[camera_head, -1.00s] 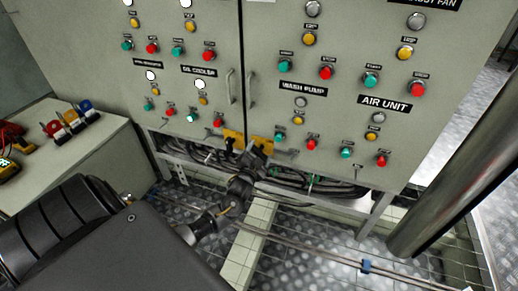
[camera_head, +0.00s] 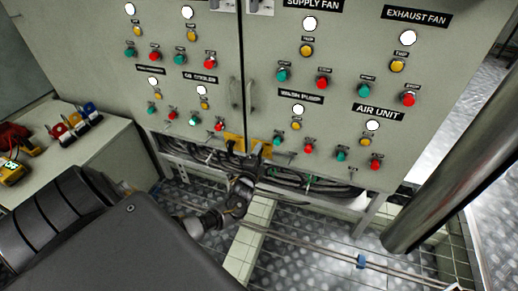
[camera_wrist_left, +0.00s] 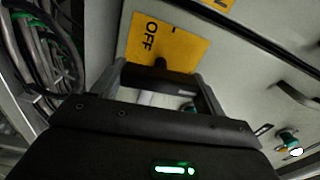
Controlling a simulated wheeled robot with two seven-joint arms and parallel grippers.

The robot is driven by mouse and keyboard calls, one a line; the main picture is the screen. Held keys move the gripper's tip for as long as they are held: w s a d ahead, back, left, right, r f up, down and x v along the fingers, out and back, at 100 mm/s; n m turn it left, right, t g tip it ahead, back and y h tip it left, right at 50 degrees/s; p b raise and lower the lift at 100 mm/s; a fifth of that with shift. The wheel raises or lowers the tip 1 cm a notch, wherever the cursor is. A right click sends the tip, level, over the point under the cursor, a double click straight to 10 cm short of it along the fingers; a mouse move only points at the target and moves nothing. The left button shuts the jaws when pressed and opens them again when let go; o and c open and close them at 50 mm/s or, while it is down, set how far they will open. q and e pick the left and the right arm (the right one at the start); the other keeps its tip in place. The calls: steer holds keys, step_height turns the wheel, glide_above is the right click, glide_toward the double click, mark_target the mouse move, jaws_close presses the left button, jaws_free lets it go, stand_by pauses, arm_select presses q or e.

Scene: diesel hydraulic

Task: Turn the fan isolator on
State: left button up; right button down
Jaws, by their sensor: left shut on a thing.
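The isolator's yellow plate (camera_head: 265,145) is at the lower edge of the right cabinet door, partly hidden by my gripper. In the left wrist view the plate (camera_wrist_left: 178,45) shows "OFF", and part of another yellow label is at the top edge. A dark handle (camera_wrist_left: 160,64) stands out from the plate between my fingers. My left gripper (camera_head: 256,152) is at this plate. In the wrist view its fingers (camera_wrist_left: 160,78) are on either side of the handle, shut on it. Much of the handle is hidden. My right gripper is not in view.
A second yellow plate (camera_head: 233,140) is just left, on the left door. Cables (camera_head: 300,178) hang below the cabinet. A thick pole (camera_head: 440,185) stands at right. A side cabinet (camera_head: 95,150) at left carries padlocks (camera_head: 75,122) and a yellow meter (camera_head: 12,172).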

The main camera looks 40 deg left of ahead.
arm_select(q)
steer(key=shift+m, duration=0.7)
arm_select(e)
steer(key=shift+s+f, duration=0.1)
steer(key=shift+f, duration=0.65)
arm_select(q)
steer(key=o, duration=1)
steer(key=shift+s+p, duration=0.15)
steer(key=shift+p, duration=0.15)
steer(key=shift+s+d, duration=0.2)
steer(key=shift+s, duration=0.1)
steer(key=p+v, duration=0.1)
steer(key=v, duration=0.8)
steer(key=shift+s+d+p, duration=0.15)
steer(key=shift+s+p, duration=0.25)
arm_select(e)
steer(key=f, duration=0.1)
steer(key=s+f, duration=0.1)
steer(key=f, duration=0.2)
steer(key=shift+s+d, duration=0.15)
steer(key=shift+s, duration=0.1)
